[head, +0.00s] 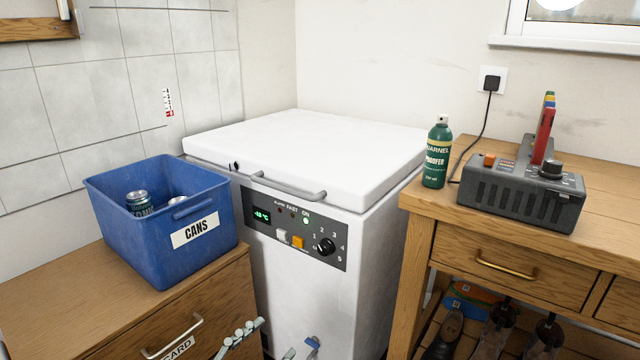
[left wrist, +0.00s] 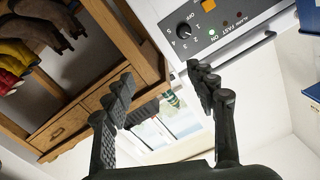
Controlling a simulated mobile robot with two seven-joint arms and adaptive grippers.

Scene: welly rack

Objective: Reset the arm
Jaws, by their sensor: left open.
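My left gripper (head: 283,335) shows at the bottom edge of the head view, low in front of the white chest freezer (head: 310,150). Only its finger ends show there; the rest of the arm is out of frame. In the left wrist view the two dark fingers of the left gripper (left wrist: 160,88) stand wide apart with nothing between them. That view is rolled over, with the freezer's control panel (left wrist: 205,25) at the top right. My right gripper is in neither view.
A blue CANS bin (head: 160,262) holding cans stands on the wooden cabinet (head: 45,300) at left. The wooden bench (head: 415,200) at right bears a green spray can (head: 437,155) and a grey device (head: 525,190); footwear sits below. The freezer lid is closed and bare.

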